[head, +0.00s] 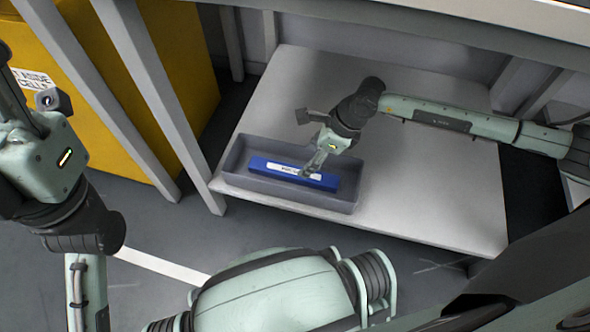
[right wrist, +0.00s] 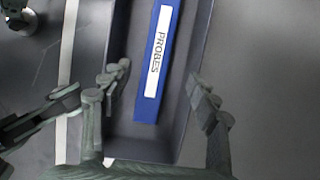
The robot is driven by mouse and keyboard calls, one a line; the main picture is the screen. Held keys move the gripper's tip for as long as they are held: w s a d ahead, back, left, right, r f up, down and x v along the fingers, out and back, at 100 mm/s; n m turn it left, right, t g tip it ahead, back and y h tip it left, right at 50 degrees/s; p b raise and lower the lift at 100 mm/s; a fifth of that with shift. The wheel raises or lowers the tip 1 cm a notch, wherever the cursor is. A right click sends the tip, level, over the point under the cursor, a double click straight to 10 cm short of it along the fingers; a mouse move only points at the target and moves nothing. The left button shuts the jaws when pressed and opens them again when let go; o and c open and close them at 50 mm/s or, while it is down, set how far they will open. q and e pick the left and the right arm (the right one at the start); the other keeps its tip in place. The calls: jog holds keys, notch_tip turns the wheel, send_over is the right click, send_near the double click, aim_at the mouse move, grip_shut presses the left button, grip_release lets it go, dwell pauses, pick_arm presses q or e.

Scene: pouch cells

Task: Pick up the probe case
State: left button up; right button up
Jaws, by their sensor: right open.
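The probe case is a long blue case (head: 262,165) with a white label, lying in a grey tray on the low shelf. In the right wrist view the case (right wrist: 148,107) shows its label reading "PROBES". My right gripper (head: 311,172) is over the right part of the case. In the right wrist view the right gripper's fingers (right wrist: 160,85) are spread wide, with the near end of the case between them and nothing held. I cannot tell whether they touch it. My left arm's wrist (head: 40,160) is at the left edge; its fingers are not clearly seen.
The grey tray (head: 290,196) has raised walls around the case. The pale shelf (head: 430,205) is otherwise bare. Grey table legs (head: 185,140) stand at its left, and a tabletop (head: 490,22) lies above. A yellow bin (head: 185,65) stands at the left.

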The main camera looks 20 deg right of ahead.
aim_at(295, 171)
jog(key=shift+x, duration=1)
jog(key=b+x, duration=0.1)
jog(key=x, duration=0.2)
jog(key=b+x, duration=0.1)
jog(key=x, duration=0.1)
jog(key=shift+a+f, duration=0.25)
jog(key=shift+a, duration=0.2)
jog(key=shift+c, duration=0.4)
jog(key=c, duration=1.3)
